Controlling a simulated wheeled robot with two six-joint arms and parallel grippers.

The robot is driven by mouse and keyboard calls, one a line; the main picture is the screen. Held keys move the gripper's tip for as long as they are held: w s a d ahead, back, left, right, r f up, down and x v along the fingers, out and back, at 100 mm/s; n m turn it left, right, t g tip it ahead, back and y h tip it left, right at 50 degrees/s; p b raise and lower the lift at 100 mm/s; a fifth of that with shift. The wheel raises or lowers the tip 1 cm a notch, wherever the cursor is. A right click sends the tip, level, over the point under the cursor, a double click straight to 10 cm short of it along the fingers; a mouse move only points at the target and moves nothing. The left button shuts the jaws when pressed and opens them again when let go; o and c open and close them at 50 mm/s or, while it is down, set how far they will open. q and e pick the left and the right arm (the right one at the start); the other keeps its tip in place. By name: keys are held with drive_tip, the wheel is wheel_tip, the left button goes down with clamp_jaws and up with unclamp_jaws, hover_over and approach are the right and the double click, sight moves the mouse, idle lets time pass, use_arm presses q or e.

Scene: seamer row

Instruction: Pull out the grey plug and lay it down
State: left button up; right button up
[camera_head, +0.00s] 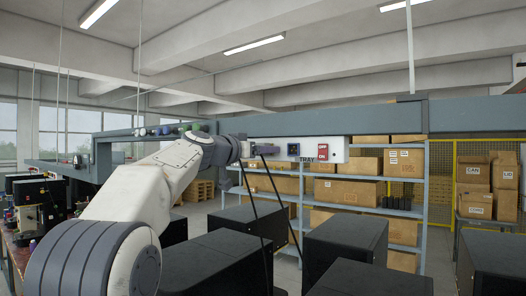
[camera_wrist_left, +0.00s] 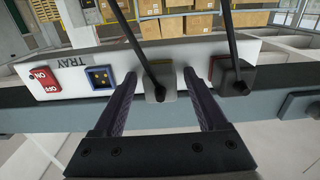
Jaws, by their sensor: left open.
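In the left wrist view the grey plug (camera_wrist_left: 160,85) sits in a yellow-edged socket on a white panel (camera_wrist_left: 198,47), with a black cable running from it. My left gripper (camera_wrist_left: 160,77) is open, one finger on each side of the plug, with gaps visible. In the head view my left gripper (camera_head: 247,150) is at the panel's left end (camera_head: 340,153) and hides the plug. My right gripper is in neither view.
A dark plug (camera_wrist_left: 232,78) sits in a red socket close by on the right. A blue socket (camera_wrist_left: 100,79) with no plug and a red switch (camera_wrist_left: 46,84) are on the left. Two black cables hang down (camera_head: 257,215). Black boxes (camera_head: 345,238) stand below.

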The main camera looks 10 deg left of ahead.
use_arm(q)
drive_tip(key=shift+b, duration=0.45)
idle(0.8)
clamp_jaws()
drive_tip(key=shift+s+a+f+b, duration=0.1)
drive_tip(key=shift+s+b, duration=0.2)
drive_tip(key=shift+b, duration=0.05)
drive_tip(key=shift+b+v, duration=1.75)
drive_tip(key=shift+v, duration=0.95)
